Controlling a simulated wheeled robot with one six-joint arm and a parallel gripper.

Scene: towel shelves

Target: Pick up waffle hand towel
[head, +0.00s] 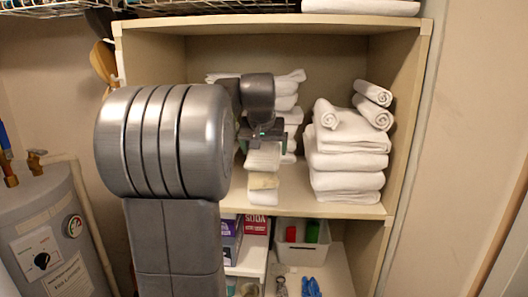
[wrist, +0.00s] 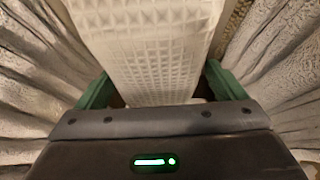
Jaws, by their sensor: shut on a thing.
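The waffle hand towel (wrist: 145,45) is off-white with a square grid weave. It fills the space between the green fingers of my gripper (wrist: 158,78) in the wrist view, and the gripper is shut on it. In the head view my gripper (head: 263,137) reaches into the upper shelf compartment, and a pale folded towel (head: 263,158) extends from it toward the shelf's front edge. A cream folded piece (head: 263,181) and a white one (head: 263,197) show just below; I cannot tell whether they touch the held towel.
A white towel stack (head: 345,160) with rolled towels (head: 373,93) on top stands right of my gripper. Another stack (head: 288,87) stands behind it, partly hidden by my arm. The shelf's side wall (head: 408,110) bounds the right. A white bin (head: 302,256) sits below.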

